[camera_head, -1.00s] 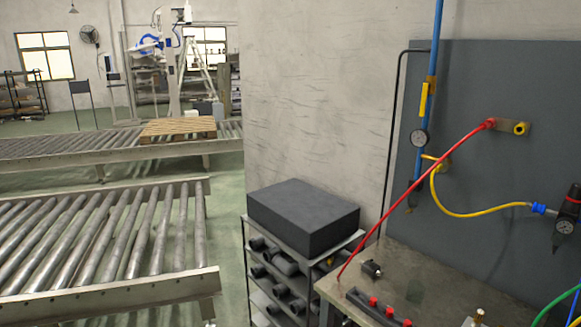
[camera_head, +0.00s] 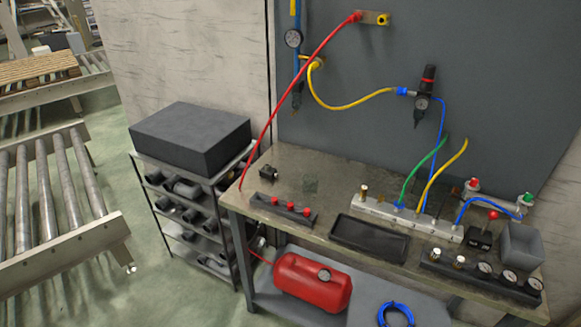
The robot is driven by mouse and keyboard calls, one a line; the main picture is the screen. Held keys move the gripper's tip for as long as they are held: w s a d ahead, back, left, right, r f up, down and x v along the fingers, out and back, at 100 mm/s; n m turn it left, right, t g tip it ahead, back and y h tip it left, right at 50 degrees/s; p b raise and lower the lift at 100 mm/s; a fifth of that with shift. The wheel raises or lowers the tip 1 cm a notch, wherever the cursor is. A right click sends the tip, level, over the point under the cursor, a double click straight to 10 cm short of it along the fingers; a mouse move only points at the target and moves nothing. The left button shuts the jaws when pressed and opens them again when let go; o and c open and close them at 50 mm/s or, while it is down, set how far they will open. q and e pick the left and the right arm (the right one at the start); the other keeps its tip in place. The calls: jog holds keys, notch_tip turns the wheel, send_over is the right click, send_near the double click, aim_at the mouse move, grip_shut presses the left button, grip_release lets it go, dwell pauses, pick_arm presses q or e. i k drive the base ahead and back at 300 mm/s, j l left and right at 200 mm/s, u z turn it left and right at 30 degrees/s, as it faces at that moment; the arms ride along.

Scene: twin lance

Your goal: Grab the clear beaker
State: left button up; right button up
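A small see-through object (camera_head: 310,185), perhaps the clear beaker, stands on the workbench top (camera_head: 345,178) toward the back left. It is faint, and its exact shape is hard to tell. Neither of my grippers shows in the head view.
On the bench are a black strip with red knobs (camera_head: 284,210), a black tray (camera_head: 369,238), a white manifold with hoses (camera_head: 408,218), a grey box (camera_head: 520,245) and a gauge block (camera_head: 482,275). A red hose (camera_head: 290,95) runs down to the left edge. A shelf (camera_head: 190,215) stands left.

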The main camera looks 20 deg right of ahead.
aim_at(310, 180)
jog(key=i+j+z, duration=0.1)
jog(key=z, duration=0.3)
jog(key=i+j+z, duration=0.1)
jog(key=z, duration=0.3)
jog(key=i+j+z, duration=0.2)
jog(key=j, duration=0.35)
jog(key=j+z, duration=0.15)
jog(key=j, duration=0.4)
